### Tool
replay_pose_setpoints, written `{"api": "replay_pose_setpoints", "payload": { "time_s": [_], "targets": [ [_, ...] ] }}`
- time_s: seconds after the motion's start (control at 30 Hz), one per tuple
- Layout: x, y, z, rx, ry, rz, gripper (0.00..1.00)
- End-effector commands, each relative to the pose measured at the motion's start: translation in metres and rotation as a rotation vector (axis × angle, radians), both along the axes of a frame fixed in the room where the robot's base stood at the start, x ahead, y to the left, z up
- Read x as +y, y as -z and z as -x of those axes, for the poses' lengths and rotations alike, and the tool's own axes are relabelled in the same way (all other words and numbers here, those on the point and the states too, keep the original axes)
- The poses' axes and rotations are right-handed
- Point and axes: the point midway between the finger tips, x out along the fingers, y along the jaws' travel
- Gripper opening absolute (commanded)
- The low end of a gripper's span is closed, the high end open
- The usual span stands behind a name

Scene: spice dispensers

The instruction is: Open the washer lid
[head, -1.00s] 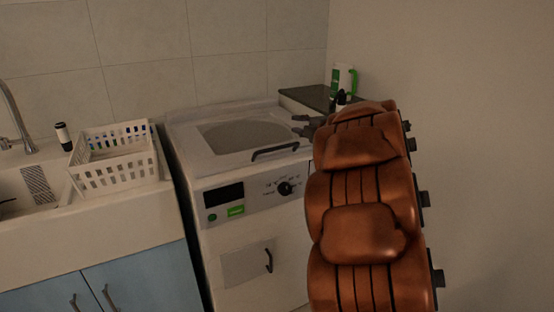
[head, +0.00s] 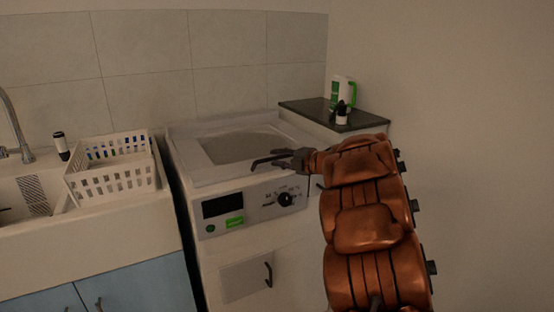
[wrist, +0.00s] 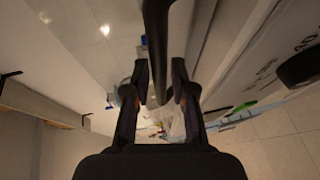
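The white washer (head: 250,240) stands in the middle of the head view, with its lid (head: 232,146) down on top. The lid has a grey see-through window and a dark bar handle (head: 262,163) along its front edge. My gripper (head: 285,160) is at the right part of this handle and hides some of it. In the wrist view the dark handle bar (wrist: 156,30) runs between the two fingers of my gripper (wrist: 160,80). The fingers are apart, with a gap visible on each side of the bar.
The front panel has a dark display (head: 221,205) and a black knob (head: 285,199). A white basket (head: 112,183) sits on the sink counter at the left. A dark-topped counter (head: 365,121) holding bottles stands behind right, close to the wall.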

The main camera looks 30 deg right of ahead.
Motion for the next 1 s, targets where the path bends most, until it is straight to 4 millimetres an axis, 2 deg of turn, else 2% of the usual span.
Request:
{"api": "replay_pose_setpoints", "payload": {
  "time_s": [0.13, 0.4, 0.67, 1.0],
  "targets": [
    [0.0025, 0.0025, -0.0076, 0.002, 0.0, -0.002, 0.25],
    [0.0027, 0.0021, -0.0086, 0.001, 0.001, -0.002, 0.25],
    [0.0027, 0.0021, -0.0085, 0.001, 0.001, -0.002, 0.0],
    [0.0028, 0.0022, -0.0084, 0.002, 0.001, -0.001, 0.0]
  ]
}}
